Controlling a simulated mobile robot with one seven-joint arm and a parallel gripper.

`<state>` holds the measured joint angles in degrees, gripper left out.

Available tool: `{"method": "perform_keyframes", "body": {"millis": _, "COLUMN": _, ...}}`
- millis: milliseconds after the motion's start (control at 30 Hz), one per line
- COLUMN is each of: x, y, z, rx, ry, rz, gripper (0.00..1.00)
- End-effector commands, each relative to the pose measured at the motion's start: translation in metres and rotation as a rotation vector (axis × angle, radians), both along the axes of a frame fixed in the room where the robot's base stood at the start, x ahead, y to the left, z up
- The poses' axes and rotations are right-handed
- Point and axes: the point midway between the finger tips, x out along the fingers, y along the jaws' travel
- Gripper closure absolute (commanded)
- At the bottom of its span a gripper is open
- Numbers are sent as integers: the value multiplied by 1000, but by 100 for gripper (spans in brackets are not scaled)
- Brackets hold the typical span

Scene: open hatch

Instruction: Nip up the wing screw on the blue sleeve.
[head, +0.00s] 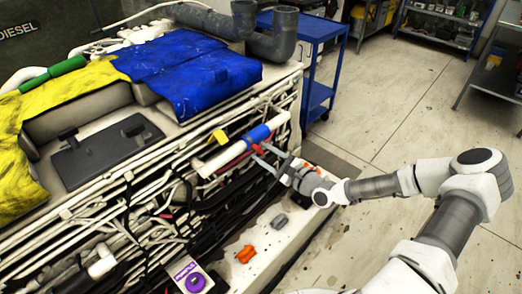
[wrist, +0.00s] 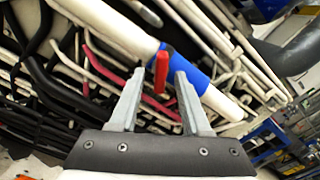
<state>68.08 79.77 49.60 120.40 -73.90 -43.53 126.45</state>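The blue sleeve (head: 258,133) sits around a white pipe on the open side of the machine. It also shows in the wrist view (wrist: 196,78). The red wing screw (wrist: 161,72) stands out from the sleeve's near side, its flat wing seen nearly edge-on. My gripper (wrist: 160,72) is open in front of it. In the wrist view the red wing appears between the two fingertips, with a gap on each side. I cannot tell how deep it sits between them. In the head view my gripper (head: 262,158) is just below the sleeve and partly hides the screw.
White pipes and dark cables (head: 185,190) crowd around the sleeve. A yellow piece (head: 219,137) is on the pipe to the left. Floor at right is open.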

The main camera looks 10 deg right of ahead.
Motion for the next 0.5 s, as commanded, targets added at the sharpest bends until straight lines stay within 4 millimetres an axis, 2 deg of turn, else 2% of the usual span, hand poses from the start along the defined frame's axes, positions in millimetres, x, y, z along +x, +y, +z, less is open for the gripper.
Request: {"method": "perform_keyframes", "body": {"millis": 500, "x": -4, "y": -4, "z": 0, "rx": -1, "ry": 0, "rz": -3, "gripper": 52}}
